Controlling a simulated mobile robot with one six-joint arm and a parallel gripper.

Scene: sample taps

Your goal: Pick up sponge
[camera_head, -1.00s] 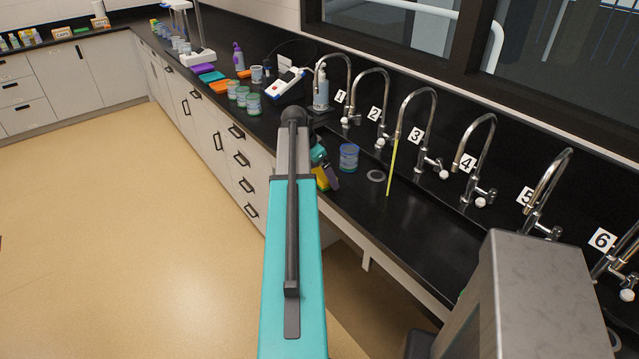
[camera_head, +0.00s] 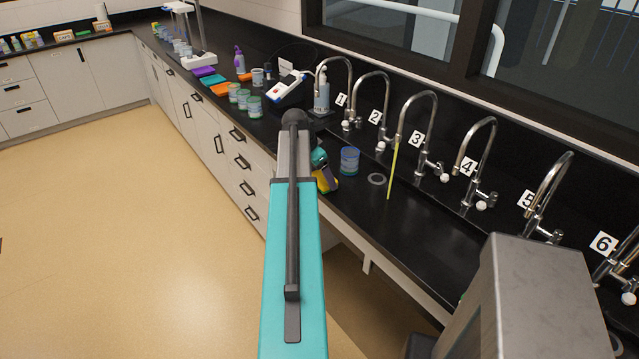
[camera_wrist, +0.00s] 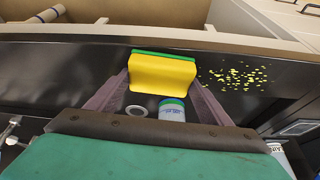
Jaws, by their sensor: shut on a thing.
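The sponge is a yellow block with a green layer along its top edge. In the wrist view the sponge (camera_wrist: 162,74) sits between the two purplish fingers of my gripper (camera_wrist: 160,84), one at each side. My gripper is shut on it. In the head view only a yellow part of the sponge (camera_head: 325,181) shows beside the end of my arm, near the counter's front edge. My arm hides most of the gripper there. I cannot tell for sure whether the sponge touches the counter.
A blue-lidded cup (camera_head: 349,161) and a grey ring (camera_head: 377,180) are on the black counter just right of the gripper. A yellow-green streak (camera_head: 392,170) stands below tap 3. Numbered taps line the back. Green-lidded cups (camera_head: 243,98) stand beyond. Yellow specks (camera_wrist: 236,77) show in the wrist view.

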